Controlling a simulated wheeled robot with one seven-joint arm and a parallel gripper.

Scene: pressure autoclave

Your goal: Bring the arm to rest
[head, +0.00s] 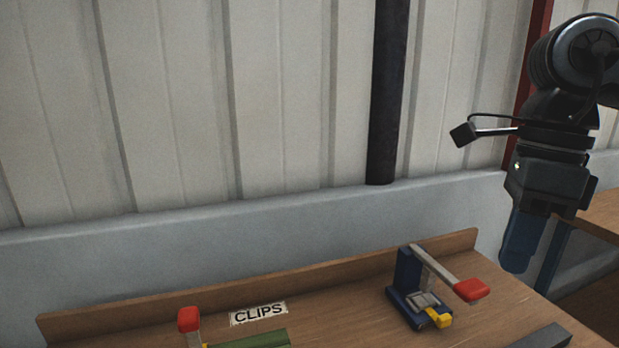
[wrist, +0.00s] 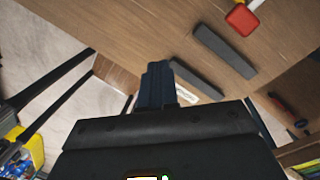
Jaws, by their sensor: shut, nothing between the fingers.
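My gripper (head: 519,240) hangs pointing down at the right of the head view, beyond the right edge of the wooden bench (head: 345,285). Its dark blue fingers are together, with nothing between them. In the wrist view the closed gripper (wrist: 155,72) shows at the middle, with the bench top (wrist: 160,25) beyond it. My gripper touches nothing that I can see.
A blue clip stand (head: 410,285) with a red-tipped lever (head: 471,289) and another red-tipped lever (head: 188,319) stand by a "CLIPS" label (head: 258,313). A dark grey bar (wrist: 224,51) lies on the bench. A black pipe (head: 388,95) runs down the wall.

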